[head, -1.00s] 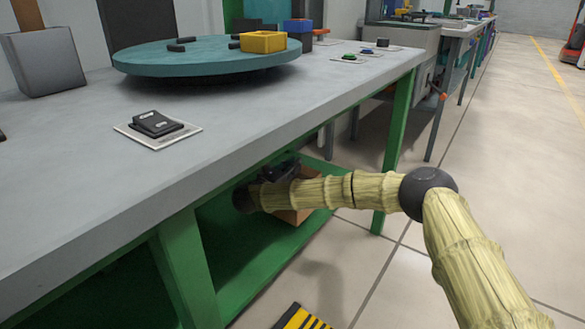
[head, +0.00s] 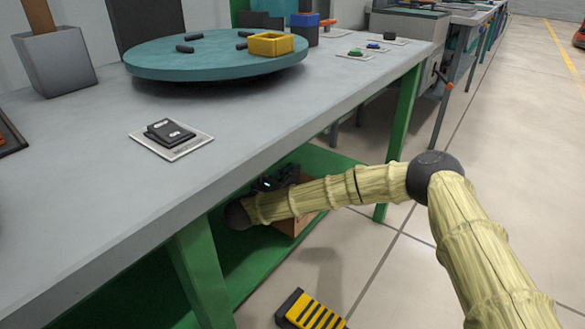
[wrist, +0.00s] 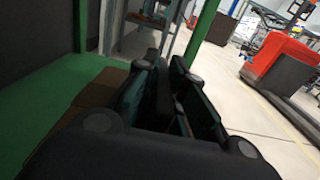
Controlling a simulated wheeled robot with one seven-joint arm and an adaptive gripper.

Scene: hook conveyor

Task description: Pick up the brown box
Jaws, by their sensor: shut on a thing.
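The brown box (head: 296,222) is under the grey table, at the green lower shelf, partly hidden behind my arm. My gripper (head: 280,178) is at the top of the box, beneath the table edge. In the wrist view, the brown box (wrist: 97,90) shows to the left of my gripper (wrist: 168,85), and a little brown shows between the dark fingers. The gripper is shut on the box. I cannot tell whether the box touches the shelf.
The grey tabletop (head: 225,135) is close above my gripper, with a teal turntable (head: 175,60) and a black switch (head: 170,132) on it. Green table legs (head: 402,125) stand on both sides. A yellow-striped black block (head: 310,312) is on the floor. Open floor lies to the right.

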